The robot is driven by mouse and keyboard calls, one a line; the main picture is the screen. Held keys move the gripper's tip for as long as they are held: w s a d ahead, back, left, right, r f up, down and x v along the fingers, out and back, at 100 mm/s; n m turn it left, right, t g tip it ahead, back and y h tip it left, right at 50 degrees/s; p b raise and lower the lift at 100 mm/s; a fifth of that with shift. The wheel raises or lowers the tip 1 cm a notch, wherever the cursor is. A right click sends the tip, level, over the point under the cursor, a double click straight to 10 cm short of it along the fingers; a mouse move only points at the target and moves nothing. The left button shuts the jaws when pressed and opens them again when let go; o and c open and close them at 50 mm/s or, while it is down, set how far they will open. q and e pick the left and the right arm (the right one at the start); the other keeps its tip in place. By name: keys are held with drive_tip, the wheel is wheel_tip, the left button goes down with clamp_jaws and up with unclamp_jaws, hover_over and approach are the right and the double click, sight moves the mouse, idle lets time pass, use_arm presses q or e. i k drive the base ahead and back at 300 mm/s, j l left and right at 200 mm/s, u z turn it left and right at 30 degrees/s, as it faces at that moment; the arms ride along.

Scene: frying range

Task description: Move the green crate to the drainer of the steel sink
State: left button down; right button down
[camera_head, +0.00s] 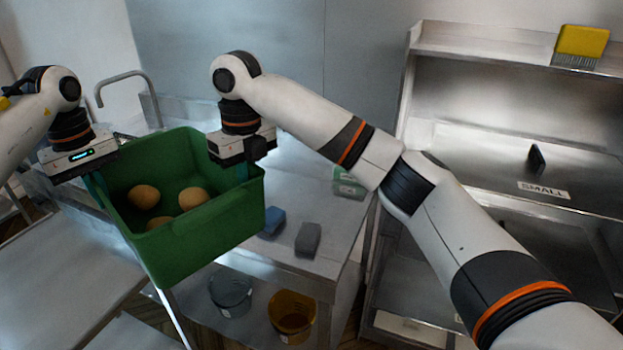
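The green crate (205,232) holds several round brown potato-like items (143,196). It hangs tilted in the picture, in front of the steel sink unit. My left gripper (95,182) is at the crate's left rim and my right gripper (242,168) at its right rim. Both appear shut on the rim, though the fingertips are partly hidden. The steel sink's tap (128,76) rises behind the crate, which hides most of the basin. The flat steel drainer surface (325,205) extends to the right of the crate.
A grey bucket (231,291) and an amber bucket (291,315) stand below.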

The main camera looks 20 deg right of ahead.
sight(278, 183)
drive_tip(key=i+z, duration=0.25)
drive_tip(key=z, duration=0.15)
drive_tip(key=i+z, duration=0.25)
drive_tip(key=z, duration=0.15)
drive_tip(key=i+j, duration=0.2)
drive_tip(key=i, duration=0.25)
drive_tip(key=i+j, duration=0.2)
drive_tip(key=i, duration=0.25)
